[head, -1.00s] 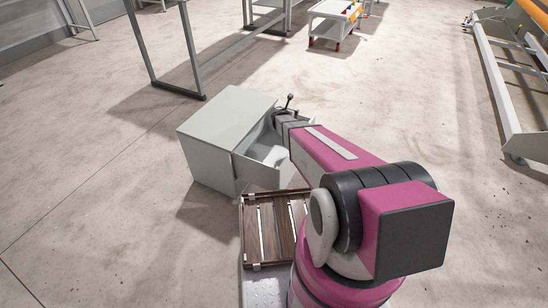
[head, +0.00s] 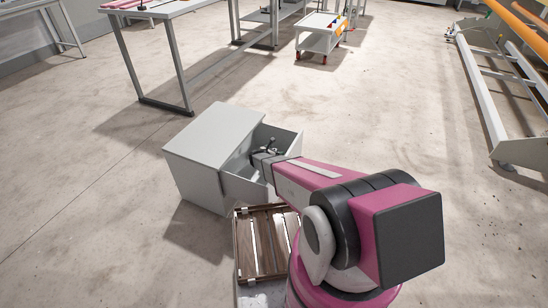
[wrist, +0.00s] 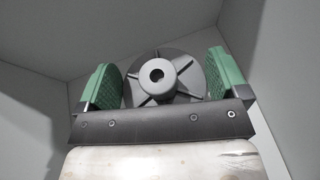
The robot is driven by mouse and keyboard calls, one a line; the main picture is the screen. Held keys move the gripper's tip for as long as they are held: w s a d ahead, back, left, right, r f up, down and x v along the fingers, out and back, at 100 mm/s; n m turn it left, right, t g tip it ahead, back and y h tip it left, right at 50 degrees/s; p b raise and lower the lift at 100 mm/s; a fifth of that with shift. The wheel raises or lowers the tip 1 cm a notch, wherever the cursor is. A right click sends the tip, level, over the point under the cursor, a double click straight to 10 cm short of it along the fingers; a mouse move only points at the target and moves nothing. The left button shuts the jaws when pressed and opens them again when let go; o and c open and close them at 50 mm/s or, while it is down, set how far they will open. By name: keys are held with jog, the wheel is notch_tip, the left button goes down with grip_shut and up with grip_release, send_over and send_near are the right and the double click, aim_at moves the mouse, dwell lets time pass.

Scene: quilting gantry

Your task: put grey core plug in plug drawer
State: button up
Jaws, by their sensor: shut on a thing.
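The grey core plug (wrist: 190,76) is a round, ribbed disc with a hollow hub, seen in the wrist view. My gripper (wrist: 164,80) is shut on it, with a green pad on each side. In the head view my gripper (head: 264,160) is at the open drawer, and the plug cannot be made out there. The plug drawer (head: 243,190) is pulled out of a light grey cabinet (head: 212,132). Its plain grey walls (wrist: 50,45) surround the gripper in the wrist view. Whether the plug touches the drawer floor cannot be told.
A slatted wooden crate (head: 243,247) is close in front of the drawer, beside my arm. A table (head: 176,62) stands behind the cabinet, and a white trolley (head: 318,42) is farther back. A long rail frame (head: 482,95) is at the right. Open floor lies between.

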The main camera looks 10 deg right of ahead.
jog(key=shift+f, duration=1.6)
jog(key=shift+f, duration=0.1)
jog(key=o, duration=0.6)
